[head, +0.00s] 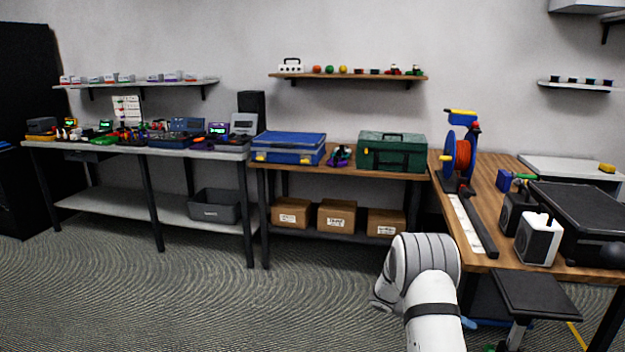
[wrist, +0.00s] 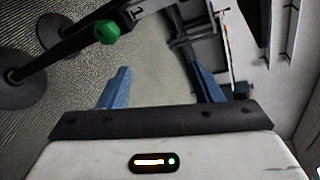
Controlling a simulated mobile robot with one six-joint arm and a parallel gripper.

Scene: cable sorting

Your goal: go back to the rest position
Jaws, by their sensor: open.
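My gripper (wrist: 160,90) shows in the wrist view. Its two blue fingers stand wide apart with nothing between them. Beyond the fingers are a patterned floor and dark metal supports. In the head view my white arm rises at the lower middle, in front of the right workbench (head: 480,240). The fingers are hidden there behind the arm.
A black stool (head: 535,295) stands close to the right of my arm. The workbench carries a cable reel (head: 460,155) and a white speaker-like box (head: 538,240). A green toolbox (head: 392,152) sits on the middle bench. The floor to the left is clear.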

